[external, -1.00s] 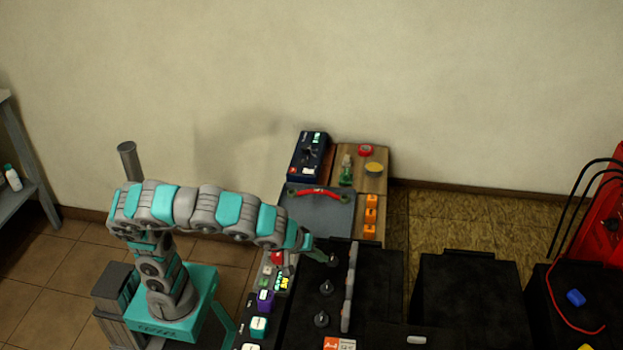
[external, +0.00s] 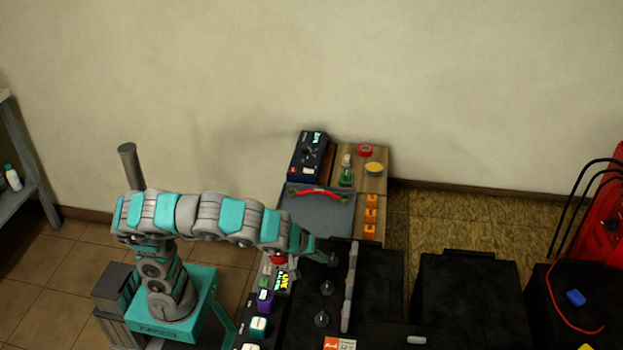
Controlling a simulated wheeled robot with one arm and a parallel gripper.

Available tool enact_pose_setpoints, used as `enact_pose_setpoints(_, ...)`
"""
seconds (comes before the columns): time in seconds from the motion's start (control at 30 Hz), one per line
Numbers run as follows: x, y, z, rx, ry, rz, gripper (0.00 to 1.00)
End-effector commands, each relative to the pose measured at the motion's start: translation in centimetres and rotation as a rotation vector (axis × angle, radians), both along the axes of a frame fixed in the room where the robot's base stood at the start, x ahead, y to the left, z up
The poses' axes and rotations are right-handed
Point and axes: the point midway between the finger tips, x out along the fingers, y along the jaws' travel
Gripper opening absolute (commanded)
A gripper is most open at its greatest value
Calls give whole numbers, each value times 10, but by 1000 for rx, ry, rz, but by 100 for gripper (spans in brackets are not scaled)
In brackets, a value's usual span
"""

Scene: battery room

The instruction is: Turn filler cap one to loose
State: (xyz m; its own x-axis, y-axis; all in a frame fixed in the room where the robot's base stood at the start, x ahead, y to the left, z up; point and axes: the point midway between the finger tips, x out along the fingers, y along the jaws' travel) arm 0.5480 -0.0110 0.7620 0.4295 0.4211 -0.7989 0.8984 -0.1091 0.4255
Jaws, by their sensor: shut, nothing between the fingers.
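Three dark filler caps stand in a row on top of the black battery (external: 380,300). The far cap (external: 333,260) is right beside the tip of my gripper (external: 325,257). The middle cap (external: 326,287) and the near cap (external: 321,319) stand clear of the arm. Which one is cap one cannot be read here. My gripper is shut with nothing held, low over the battery's far left part. The fingertips are small and partly hidden by the arm, so I cannot tell whether they touch the far cap.
A grey bar (external: 349,290) stands right of the caps. A panel with coloured switches (external: 262,302) runs along the left. Behind are a grey lid with a red handle (external: 319,193), a dark blue meter (external: 308,155), a green bottle (external: 346,174) and orange blocks (external: 371,215).

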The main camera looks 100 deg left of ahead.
Motion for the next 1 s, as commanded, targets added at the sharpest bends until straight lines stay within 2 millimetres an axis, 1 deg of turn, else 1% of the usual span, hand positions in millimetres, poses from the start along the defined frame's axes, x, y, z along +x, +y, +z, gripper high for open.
enact_pose_setpoints(0.47,3,-3,0,2,0,107,0)
enact_pose_setpoints(0.87,10,-8,-1,2,-1,311,0)
enact_pose_setpoints(1.0,11,-10,0,0,-2,305,0)
